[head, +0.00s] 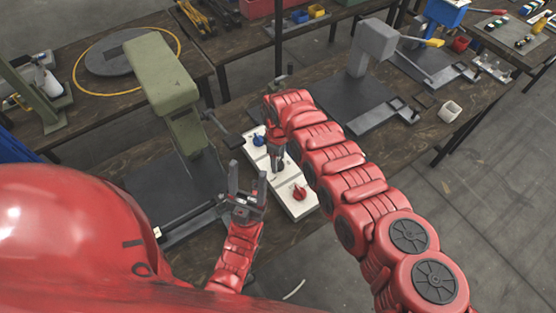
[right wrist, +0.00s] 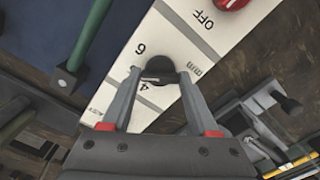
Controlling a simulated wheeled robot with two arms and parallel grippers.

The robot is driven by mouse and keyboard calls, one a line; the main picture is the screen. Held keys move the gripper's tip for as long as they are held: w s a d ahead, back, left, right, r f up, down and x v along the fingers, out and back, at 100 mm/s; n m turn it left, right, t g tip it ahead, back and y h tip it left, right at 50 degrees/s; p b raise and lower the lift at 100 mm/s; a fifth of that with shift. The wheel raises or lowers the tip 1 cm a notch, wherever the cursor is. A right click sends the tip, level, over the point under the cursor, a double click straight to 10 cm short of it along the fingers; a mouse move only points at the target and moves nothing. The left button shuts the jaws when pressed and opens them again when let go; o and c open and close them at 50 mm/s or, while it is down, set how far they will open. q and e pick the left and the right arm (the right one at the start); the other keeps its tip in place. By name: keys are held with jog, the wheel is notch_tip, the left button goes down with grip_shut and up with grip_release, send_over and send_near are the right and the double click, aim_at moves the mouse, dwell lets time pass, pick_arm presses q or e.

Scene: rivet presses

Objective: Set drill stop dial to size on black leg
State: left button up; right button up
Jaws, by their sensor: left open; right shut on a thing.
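A white panel (head: 296,210) lies on the bench between two presses, with a blue knob (head: 258,140) at its far end and a red knob (head: 299,192) at its near end. In the right wrist view a black dial (right wrist: 158,66) sits on the panel (right wrist: 205,42), beside printed marks "6", "4" and "mm"; the red knob (right wrist: 231,3) shows near "OFF". My right gripper (right wrist: 160,74) is shut on the black dial, its fingers at either side. The dial's pointer is partly hidden. My left gripper (head: 247,178) is open and empty, left of the panel.
A green press (head: 165,85) stands left of the panel and a grey press (head: 372,48) behind it to the right. Some bare wood shows in front of the panel.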

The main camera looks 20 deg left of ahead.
jog(key=m+b, duration=0.1)
jog(key=m, duration=0.3)
jog(key=shift+w+m, duration=0.1)
jog(key=shift+m, duration=0.2)
jog(key=shift+f+m+b, duration=0.1)
jog(key=shift+m+b, duration=0.5)
jog(key=shift+m, duration=0.6)
jog(key=shift+m+b, duration=0.45)
jog(key=shift+m, duration=0.35)
jog(key=o, duration=1.4)
jog(key=shift+r, duration=0.25)
